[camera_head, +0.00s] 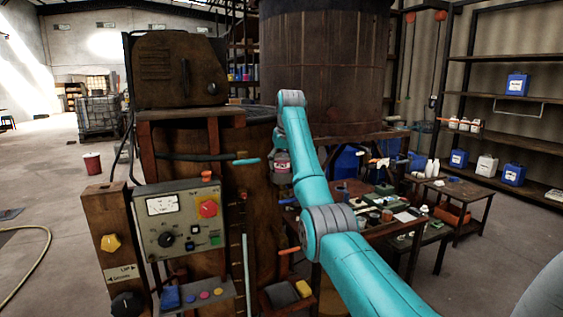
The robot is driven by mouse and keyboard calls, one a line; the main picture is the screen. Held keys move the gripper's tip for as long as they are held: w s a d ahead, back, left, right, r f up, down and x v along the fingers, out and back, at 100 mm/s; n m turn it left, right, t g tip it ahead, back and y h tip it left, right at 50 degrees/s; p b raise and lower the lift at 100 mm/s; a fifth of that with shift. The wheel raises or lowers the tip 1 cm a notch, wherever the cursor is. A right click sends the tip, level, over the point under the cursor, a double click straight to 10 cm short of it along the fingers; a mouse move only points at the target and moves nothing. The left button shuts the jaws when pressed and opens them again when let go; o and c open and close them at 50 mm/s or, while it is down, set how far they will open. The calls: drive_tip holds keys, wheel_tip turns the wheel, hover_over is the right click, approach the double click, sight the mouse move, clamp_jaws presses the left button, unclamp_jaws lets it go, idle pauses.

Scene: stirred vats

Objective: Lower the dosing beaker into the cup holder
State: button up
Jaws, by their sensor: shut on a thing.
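My teal arm reaches up and away from the lower right. Its far end, with my gripper (281,151), is beside the wooden machine body, left of the arm's upper link. A small grey-and-red piece (282,166) shows just below there. It looks like the dosing beaker, with my gripper shut on it, but the fingers are too small and partly hidden to make out. It is clear of the floor. I cannot pick out the cup holder for certain; it may be hidden behind my arm.
A control panel (179,222) with knobs and a gauge stands left of the arm. A big wooden vat (322,70) rises behind. A cluttered bench (385,228) is close at the right. A red bucket (92,163) stands on open floor at the left.

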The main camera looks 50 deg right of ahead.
idle(0.3)
drive_tip(key=o, duration=1.4)
drive_tip(key=shift+c, duration=0.2)
drive_tip(key=shift+f, duration=0.1)
drive_tip(key=v, duration=0.7)
drive_tip(key=shift+r, duration=0.25)
drive_tip(key=shift+s, duration=0.1)
